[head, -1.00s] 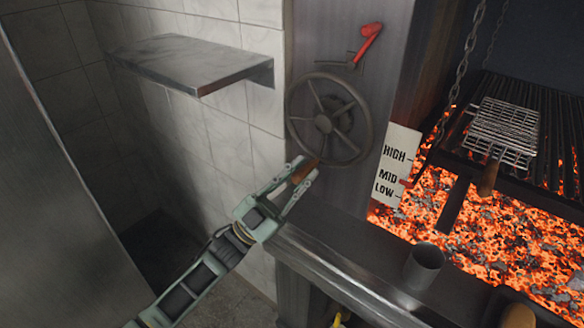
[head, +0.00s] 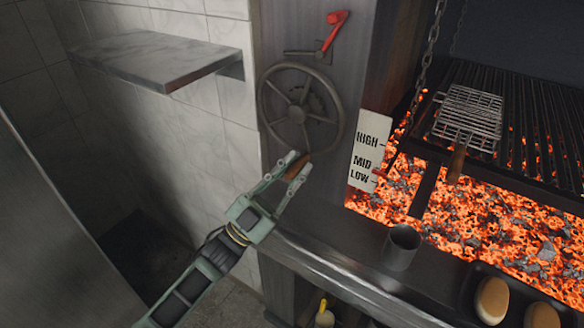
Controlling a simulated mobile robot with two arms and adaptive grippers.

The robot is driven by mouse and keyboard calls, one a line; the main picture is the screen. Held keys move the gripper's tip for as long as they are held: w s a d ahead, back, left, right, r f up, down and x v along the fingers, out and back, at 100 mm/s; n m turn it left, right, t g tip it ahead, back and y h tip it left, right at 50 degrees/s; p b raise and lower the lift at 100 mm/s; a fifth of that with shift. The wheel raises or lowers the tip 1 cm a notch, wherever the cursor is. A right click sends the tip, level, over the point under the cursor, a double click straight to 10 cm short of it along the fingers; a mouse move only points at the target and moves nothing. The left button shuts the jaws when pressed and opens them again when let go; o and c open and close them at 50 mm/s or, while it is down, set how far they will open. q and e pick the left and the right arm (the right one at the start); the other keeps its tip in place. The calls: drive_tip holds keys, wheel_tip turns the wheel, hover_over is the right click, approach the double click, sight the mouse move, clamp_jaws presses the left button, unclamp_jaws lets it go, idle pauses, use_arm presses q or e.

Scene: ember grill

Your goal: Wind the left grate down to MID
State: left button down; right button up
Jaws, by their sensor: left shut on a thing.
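The dark spoked handwheel (head: 266,110) is mounted on the steel post left of the grill. My left gripper (head: 291,168) is shut on the wheel's brown wooden crank handle (head: 298,166), at the bottom of the rim. The white scale plate (head: 366,128) reads HIGH, MID and LOW. A small red pointer (head: 376,171) shows at its right edge, around or just below MID; its exact position is too small to tell. The grill grate (head: 540,125) sits above glowing coals, with a chain (head: 428,50) hanging at its left. My right gripper is out of view.
A red lever (head: 337,20) sits above the wheel. A steel shelf (head: 160,58) juts from the tiled wall at left. A wire basket (head: 470,112) lies on the grate. A metal cup (head: 402,247) and a tray with buns (head: 492,297) stand on the front ledge.

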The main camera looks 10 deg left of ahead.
use_arm(q)
drive_tip(key=shift+s+d, duration=0.15)
drive_tip(key=c, duration=1.6)
unclamp_jaws()
drive_tip(key=shift+d, duration=0.1)
drive_tip(key=shift+a, duration=0.2)
drive_tip(key=shift+a+f, duration=0.1)
drive_tip(key=shift+f, duration=0.15)
drive_tip(key=s+a, duration=0.8)
drive_tip(key=s, duration=0.1)
drive_tip(key=shift+s+a+f, duration=0.1)
drive_tip(key=shift+s+a, duration=0.05)
drive_tip(key=shift+a, duration=0.15)
